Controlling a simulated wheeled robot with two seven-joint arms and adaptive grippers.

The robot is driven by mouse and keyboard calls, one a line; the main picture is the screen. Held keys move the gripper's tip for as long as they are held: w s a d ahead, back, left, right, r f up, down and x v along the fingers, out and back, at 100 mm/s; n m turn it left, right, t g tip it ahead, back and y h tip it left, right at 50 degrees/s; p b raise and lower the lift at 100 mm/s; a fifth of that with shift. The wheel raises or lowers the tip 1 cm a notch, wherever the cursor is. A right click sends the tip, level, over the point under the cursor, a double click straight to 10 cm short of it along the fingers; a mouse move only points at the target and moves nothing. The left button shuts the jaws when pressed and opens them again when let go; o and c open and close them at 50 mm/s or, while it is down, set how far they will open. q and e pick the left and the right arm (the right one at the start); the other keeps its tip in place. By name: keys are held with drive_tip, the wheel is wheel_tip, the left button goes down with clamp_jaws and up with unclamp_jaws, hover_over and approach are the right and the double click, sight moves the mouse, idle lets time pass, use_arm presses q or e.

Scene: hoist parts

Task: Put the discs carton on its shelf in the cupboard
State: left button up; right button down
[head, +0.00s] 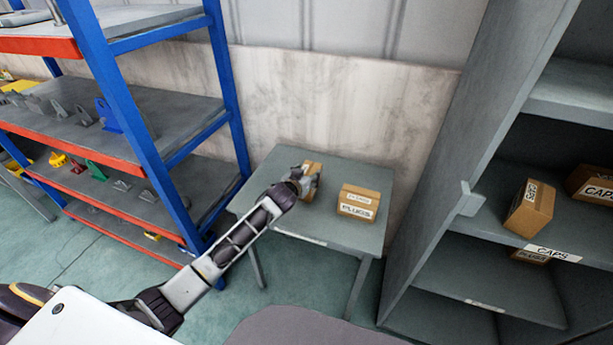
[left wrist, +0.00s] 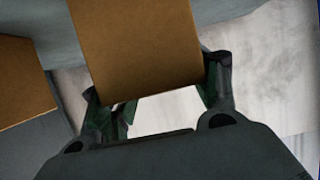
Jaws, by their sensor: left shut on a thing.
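My left gripper (head: 299,179) reaches over the small grey table and is shut on a brown carton (head: 313,184). In the left wrist view this carton (left wrist: 135,45) sits between the two fingers. No label on it is readable, so I cannot tell from its print that it is the discs carton. I cannot tell whether it rests on the table or is just above it. The grey cupboard (head: 435,170) stands open at the right. Its middle shelf (head: 490,215) has a CAPS label on its edge. A lower shelf (head: 470,275) has a label too small to read.
A carton marked PLUGS (head: 359,202) stands on the table (head: 310,229), right of the held one. Two cartons, one marked CAPS (head: 530,208), stand on the cupboard's middle shelf; another carton (head: 530,256) shows below. A blue rack (head: 150,130) with parts stands at the left.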

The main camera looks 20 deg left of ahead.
use_arm(q)
drive_tip(key=o, duration=1.3)
use_arm(e)
drive_tip(key=shift+s+f, duration=0.15)
drive_tip(key=shift+s, duration=0.2)
use_arm(q)
drive_tip(key=shift+s+r, duration=0.1)
drive_tip(key=shift+s, duration=0.05)
drive_tip(key=shift+v, duration=1.5)
drive_tip(key=shift+p+v, duration=0.6)
drive_tip(key=shift+v, duration=3.8)
use_arm(e)
drive_tip(key=shift+s+d+f, duration=0.1)
drive_tip(key=shift+s+d, duration=0.25)
drive_tip(key=shift+s, duration=0.25)
drive_tip(key=shift+s+d, duration=0.35)
drive_tip(key=shift+s, duration=0.2)
use_arm(q)
drive_tip(key=shift+o, duration=0.4)
